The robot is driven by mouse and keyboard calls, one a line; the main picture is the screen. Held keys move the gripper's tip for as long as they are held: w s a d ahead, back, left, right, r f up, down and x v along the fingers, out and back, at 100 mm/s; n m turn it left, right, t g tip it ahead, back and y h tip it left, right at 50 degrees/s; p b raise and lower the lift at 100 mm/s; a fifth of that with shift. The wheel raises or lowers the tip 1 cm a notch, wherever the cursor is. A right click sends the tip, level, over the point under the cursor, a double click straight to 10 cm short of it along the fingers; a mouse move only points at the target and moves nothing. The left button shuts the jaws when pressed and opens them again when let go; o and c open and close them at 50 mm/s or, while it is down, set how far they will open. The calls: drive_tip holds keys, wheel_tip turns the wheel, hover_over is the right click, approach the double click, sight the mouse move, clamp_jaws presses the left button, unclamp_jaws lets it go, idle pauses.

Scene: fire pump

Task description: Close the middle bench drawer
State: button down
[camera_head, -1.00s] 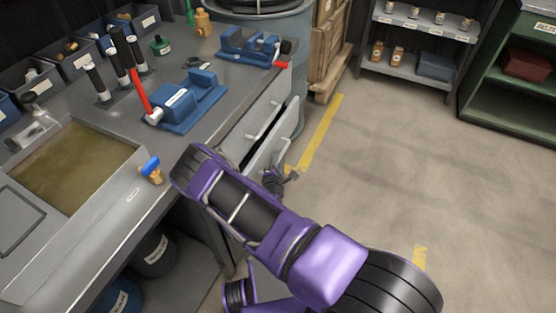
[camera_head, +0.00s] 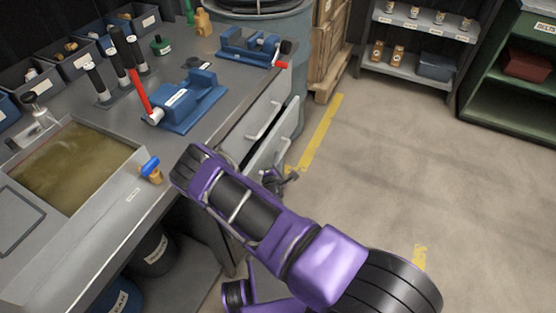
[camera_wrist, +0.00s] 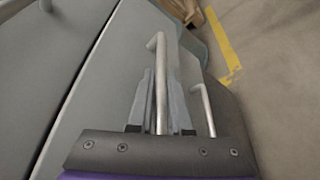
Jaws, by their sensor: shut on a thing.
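The middle bench drawer (camera_head: 277,137) shows in the head view on the bench's right side, its front standing slightly out below the top drawer (camera_head: 254,122). A narrow dark gap remains behind it. In the wrist view, my gripper (camera_wrist: 160,95) is shut on an upright grey bar handle (camera_wrist: 158,70), one finger on each side. In the head view, my gripper (camera_head: 277,181) is at the drawer's front, partly hidden by my purple arm. My arm also hides the near part of the drawer.
A second bar handle (camera_wrist: 207,112) is right of my gripper in the wrist view. The grey bench (camera_head: 170,150) holds blue vises and bins. A grey barrel (camera_head: 296,60) stands behind the drawers. Open floor (camera_head: 420,170) lies to the right.

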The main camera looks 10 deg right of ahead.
sight(269, 158)
drive_tip(key=w+a, duration=0.1)
drive_tip(key=w+a+b, duration=0.1)
drive_tip(key=a, duration=0.1)
drive_tip(key=shift+f, duration=0.1)
drive_tip(key=shift+w+a, duration=0.3)
drive_tip(key=shift+a, duration=0.05)
drive_tip(key=c, duration=0.8)
unclamp_jaws()
drive_tip(key=shift+c, duration=0.2)
drive_tip(key=shift+r, duration=0.2)
drive_tip(key=p+v, duration=0.2)
drive_tip(key=v, duration=1.5)
drive_tip(key=shift+s+p, duration=0.25)
drive_tip(key=shift+p, duration=0.1)
drive_tip(key=shift+d, duration=0.1)
